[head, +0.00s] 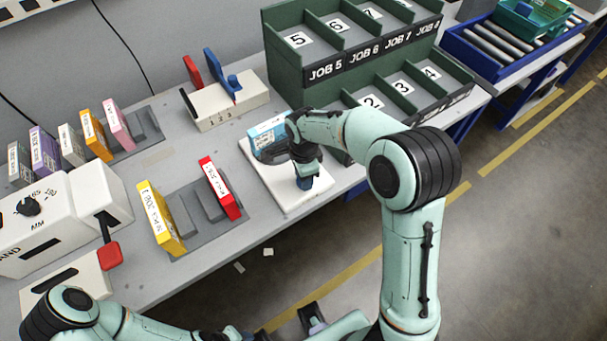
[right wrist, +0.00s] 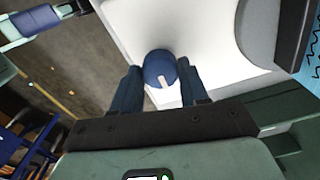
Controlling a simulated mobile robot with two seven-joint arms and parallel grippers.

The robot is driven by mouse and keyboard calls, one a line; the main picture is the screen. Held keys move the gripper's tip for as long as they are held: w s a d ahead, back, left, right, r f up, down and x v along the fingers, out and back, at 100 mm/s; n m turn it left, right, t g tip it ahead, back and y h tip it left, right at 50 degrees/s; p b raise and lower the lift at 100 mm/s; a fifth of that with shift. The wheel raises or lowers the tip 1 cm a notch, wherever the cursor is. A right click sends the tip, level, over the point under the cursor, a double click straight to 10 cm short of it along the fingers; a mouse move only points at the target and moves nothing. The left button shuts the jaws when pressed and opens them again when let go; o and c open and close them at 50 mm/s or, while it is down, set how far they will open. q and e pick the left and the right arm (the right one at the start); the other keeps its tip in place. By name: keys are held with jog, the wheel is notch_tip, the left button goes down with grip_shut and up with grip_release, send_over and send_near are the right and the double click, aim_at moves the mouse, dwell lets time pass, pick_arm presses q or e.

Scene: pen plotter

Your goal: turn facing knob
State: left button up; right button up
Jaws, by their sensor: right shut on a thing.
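A round blue knob (right wrist: 158,66) with a white pointer mark shows in the right wrist view, by the edge of a white base plate (right wrist: 205,25). The mark points toward my gripper's palm. My right gripper (right wrist: 160,88) has one dark blue finger on each side of the knob and is shut on it. In the head view my right gripper (head: 304,182) reaches down to the near part of the white base plate (head: 290,203), and its wrist hides most of the knob. My left arm lies low in the head view; its jaw state is not clear at the bottom edge.
A blue-and-white block (head: 268,133) stands behind the right gripper. Green job bins (head: 325,74) rise close behind. A grey rack holds yellow (head: 160,218) and red (head: 219,187) cases. A white machine with a black dial (head: 28,207) is at left.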

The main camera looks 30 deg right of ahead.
jog(key=shift+w+r, duration=0.1)
jog(key=o, duration=1.1)
jog(key=shift+c, duration=0.2)
pick_arm(q)
jog(key=shift+w+r+p, duration=0.25)
jog(key=shift+r+p, duration=0.15)
jog(key=shift+r, duration=0.1)
jog(key=shift+w+r+p, duration=0.25)
jog(key=shift+r+p, duration=0.15)
jog(key=shift+r, duration=0.05)
pick_arm(e)
notch_tip(320, 180, up, 13)
jog(key=shift+r, duration=0.15)
